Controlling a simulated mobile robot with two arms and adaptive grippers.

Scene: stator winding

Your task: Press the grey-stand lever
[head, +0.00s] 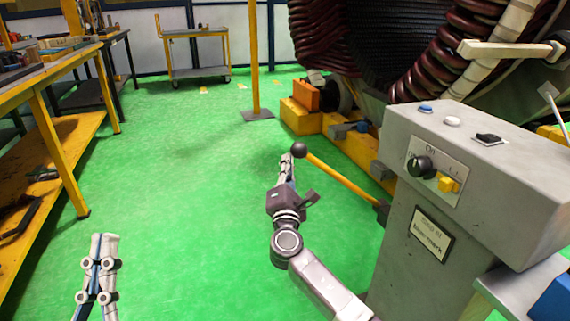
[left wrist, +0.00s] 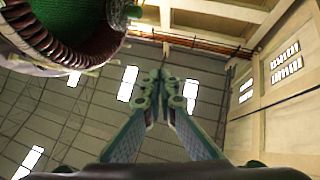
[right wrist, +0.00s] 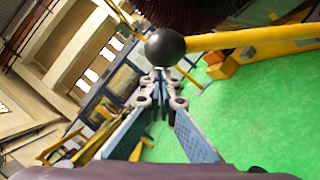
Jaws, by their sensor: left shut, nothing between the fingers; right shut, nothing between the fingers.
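The grey stand (head: 405,255) stands at the right of the head view. Its lever is a yellow bar (head: 340,178) that sticks out to the left and ends in a black ball knob (head: 298,149). My right gripper (head: 287,160) is shut and empty, with its tips close beside the knob. In the right wrist view the knob (right wrist: 165,47) is just above the shut fingertips (right wrist: 158,76); I cannot tell whether they touch. My left gripper (head: 104,240) is shut and empty at the lower left, far from the lever. In the left wrist view its fingertips (left wrist: 160,76) meet and point upward.
The stand's panel has a black dial (head: 420,166) and a yellow switch (head: 448,184). A large wound stator (head: 390,45) is behind it. A yellow workbench (head: 50,110) lines the left, and a cart (head: 198,72) stands at the back. The green floor between is clear.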

